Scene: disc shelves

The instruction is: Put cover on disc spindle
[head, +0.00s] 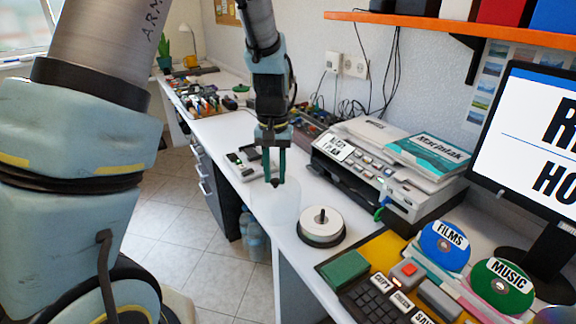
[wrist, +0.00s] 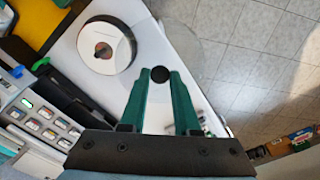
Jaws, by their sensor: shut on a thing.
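The disc spindle (head: 321,230) stands upright on the white desk, with a stack of discs around its dark central post. It also shows at the upper left of the wrist view (wrist: 91,58). The cover (head: 277,208) is clear and hard to see, with a small dark knob on top. My gripper (head: 275,182) points down and is shut on that knob, which shows between the green fingertips in the wrist view (wrist: 160,74). The cover hangs left of and apart from the spindle, by the desk's front edge. Its lower rim is too faint to place exactly.
The printer (head: 375,165) with a book on top stands behind the spindle. A keypad (head: 375,300), a green box (head: 344,268) and labelled discs (head: 445,245) lie to the right. The monitor (head: 530,150) is at far right.

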